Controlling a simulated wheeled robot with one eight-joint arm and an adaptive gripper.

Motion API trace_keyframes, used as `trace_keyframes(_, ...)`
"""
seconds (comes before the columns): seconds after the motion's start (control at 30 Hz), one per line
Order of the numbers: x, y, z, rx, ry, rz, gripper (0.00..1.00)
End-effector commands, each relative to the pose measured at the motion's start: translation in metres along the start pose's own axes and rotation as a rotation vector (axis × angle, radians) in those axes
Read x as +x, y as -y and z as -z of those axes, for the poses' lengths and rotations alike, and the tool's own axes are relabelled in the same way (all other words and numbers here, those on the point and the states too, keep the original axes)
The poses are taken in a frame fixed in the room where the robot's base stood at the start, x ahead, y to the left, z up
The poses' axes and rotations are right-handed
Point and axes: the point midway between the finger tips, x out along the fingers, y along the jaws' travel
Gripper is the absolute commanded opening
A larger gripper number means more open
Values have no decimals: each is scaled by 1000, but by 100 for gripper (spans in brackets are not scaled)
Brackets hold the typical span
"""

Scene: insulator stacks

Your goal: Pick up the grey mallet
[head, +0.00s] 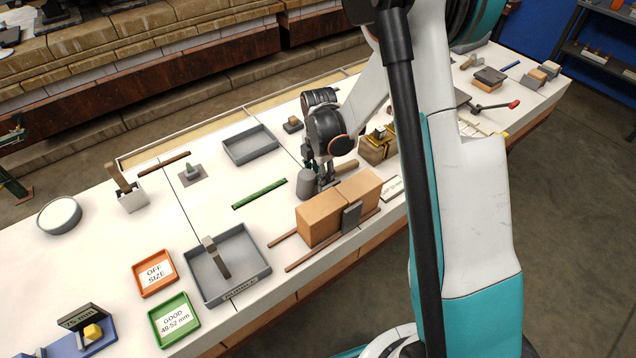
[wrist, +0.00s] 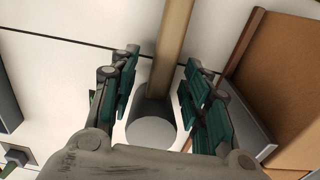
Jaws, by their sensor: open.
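The grey mallet lies on the white table, its grey head (head: 307,184) left of my gripper and its wooden handle (head: 347,167) reaching to the right. My gripper (head: 321,179) is low over the mallet, just behind the cardboard-coloured blocks. In the wrist view the open green-padded fingers of my gripper (wrist: 160,88) stand on either side of the mallet. The grey head (wrist: 151,124) and the near part of the handle (wrist: 171,50) lie between them, with gaps on both sides. The wrist housing hides part of the head's lower edge.
Two brown blocks (head: 320,222) stand close in front of my gripper, also at the right in the wrist view (wrist: 285,70). A green strip (head: 259,193) lies to the left. A grey tray (head: 250,156) is behind it. A tan box (head: 376,151) stands to the right.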

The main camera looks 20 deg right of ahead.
Motion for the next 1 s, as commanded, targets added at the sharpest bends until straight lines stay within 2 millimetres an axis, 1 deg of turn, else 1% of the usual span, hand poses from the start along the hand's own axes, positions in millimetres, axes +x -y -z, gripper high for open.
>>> trace_keyframes(0.03, 11, 0, 0, 0, 0, 0, 43)
trace_keyframes(0.1, 17, 0, 0, 0, 0, 0, 43)
trace_keyframes(0.33, 17, 1, 0, 0, 0, 0, 43)
trace_keyframes(0.37, 17, 1, 0, 0, 0, 0, 41)
trace_keyframes(0.4, 17, 1, 0, 0, 0, 0, 32)
trace_keyframes(0.47, 17, 1, 0, 0, 0, 0, 18)
trace_keyframes(0.5, 17, 1, 0, 0, 0, 0, 9)
trace_keyframes(0.53, 17, 1, 0, 0, 0, 0, 3)
trace_keyframes(0.57, 17, 1, 0, 0, 0, 0, 0)
trace_keyframes(0.87, 17, 1, 0, 0, 0, 0, 0)
trace_keyframes(1.0, 13, 1, 0, 0, 0, 0, 0)
